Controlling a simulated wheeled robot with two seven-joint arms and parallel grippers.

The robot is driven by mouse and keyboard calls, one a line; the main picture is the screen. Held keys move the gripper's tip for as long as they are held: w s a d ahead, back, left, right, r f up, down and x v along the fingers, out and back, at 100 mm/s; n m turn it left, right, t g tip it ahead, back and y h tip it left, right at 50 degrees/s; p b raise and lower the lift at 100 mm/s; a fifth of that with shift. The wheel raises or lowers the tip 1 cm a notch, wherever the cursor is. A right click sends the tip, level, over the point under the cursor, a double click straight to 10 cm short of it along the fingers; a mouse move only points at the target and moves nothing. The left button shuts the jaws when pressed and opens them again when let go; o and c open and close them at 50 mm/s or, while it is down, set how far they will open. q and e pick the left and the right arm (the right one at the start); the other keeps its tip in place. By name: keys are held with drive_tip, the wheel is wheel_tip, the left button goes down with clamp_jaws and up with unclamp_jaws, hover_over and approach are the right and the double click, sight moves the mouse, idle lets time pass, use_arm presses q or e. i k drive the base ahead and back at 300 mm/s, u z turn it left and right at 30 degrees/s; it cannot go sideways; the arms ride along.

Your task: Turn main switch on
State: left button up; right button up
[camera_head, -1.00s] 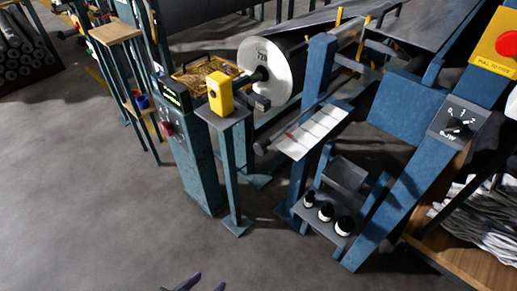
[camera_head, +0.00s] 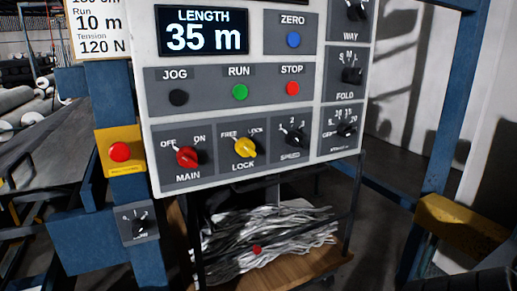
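The main switch (camera_head: 187,156) is a red rotary knob at the lower left of a light grey control panel (camera_head: 240,182). "MAIN" is printed below it, "OFF" at its upper left and "ON" at its upper right. Its pointer is too small to read surely. A yellow lock knob (camera_head: 245,147) sits just right of it, with a black speed knob (camera_head: 292,137) beyond. Neither of my grippers shows in this view.
A red button on a yellow plate (camera_head: 120,151) and a small dark knob box (camera_head: 139,223) are on the blue frame left of the panel. Crumpled grey sheets (camera_head: 255,235) lie below the panel. A yellow beam (camera_head: 455,220) stands at the right.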

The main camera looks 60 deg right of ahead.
sight(186, 156)
drive_tip(key=z, duration=1.6)
